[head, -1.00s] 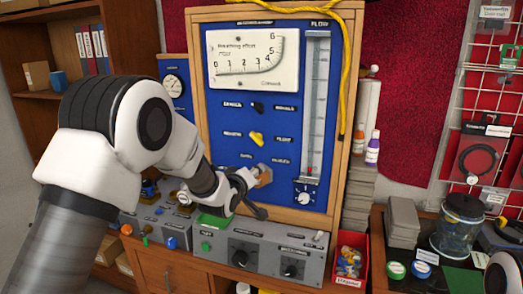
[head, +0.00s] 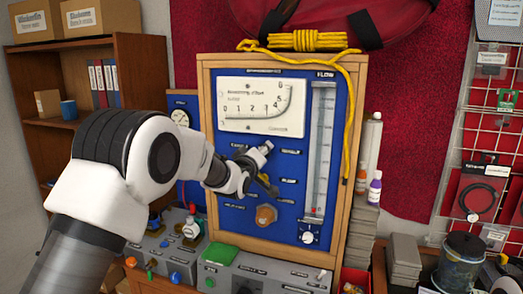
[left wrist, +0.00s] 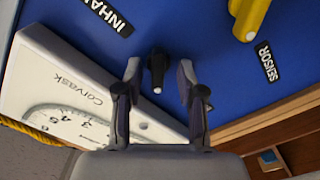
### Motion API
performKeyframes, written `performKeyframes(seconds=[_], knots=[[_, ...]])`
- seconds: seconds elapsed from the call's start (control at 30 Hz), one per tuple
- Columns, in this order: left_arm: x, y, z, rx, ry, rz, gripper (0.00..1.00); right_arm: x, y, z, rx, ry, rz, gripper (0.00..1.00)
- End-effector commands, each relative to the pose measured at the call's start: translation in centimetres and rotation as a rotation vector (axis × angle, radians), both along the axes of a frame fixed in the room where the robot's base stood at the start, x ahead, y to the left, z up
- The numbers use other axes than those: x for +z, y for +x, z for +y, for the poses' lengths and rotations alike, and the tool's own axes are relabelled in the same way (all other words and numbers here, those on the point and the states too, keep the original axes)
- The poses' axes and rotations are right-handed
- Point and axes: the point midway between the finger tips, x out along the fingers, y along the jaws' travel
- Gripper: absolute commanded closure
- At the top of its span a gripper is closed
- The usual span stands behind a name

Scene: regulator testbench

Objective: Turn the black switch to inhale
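The black switch (left wrist: 157,70) sits on the blue panel (left wrist: 200,35) and shows in the left wrist view between my left gripper's two fingers. The fingers (left wrist: 160,80) are open, one on each side of it, with visible gaps. The INHALE label (left wrist: 107,14) lies up and left of the switch in that view. In the head view my left gripper (head: 268,168) is in front of the panel below the gauge and hides the black switch. My right gripper is not recognisable in any view.
A yellow switch (left wrist: 249,18) and a SENSOR label (left wrist: 268,62) are beside the black switch. The white gauge (head: 262,106) is just above the gripper in the head view. An orange-brown knob (head: 266,214) is below. The flow tube (head: 319,150) stands to the right.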

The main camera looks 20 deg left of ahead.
Motion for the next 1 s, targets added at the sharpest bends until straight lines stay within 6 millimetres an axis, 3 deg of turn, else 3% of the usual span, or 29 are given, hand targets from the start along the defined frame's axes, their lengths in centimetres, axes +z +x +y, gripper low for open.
performKeyframes(seconds=[0.03,0.13,0.57,1.0], knots=[[0.0,0.0,0.0,0.0,0.0,0.0,0.65,0.0,0.0,0.0,0.0,0.0,0.0,0.6],[0.0,0.0,0.0,0.0,0.0,0.0,1.0,0.0,0.0,0.0,0.0,0.0,0.0,0.6],[-0.3,0.0,0.0,-0.001,0.024,0.001,1.0,-0.4,0.0,0.0,0.0,0.0,0.0,0.6],[-0.8,-0.1,-0.1,-0.001,0.275,-0.005,1.0,-3.6,0.0,0.0,0.0,0.0,0.0,0.6]])
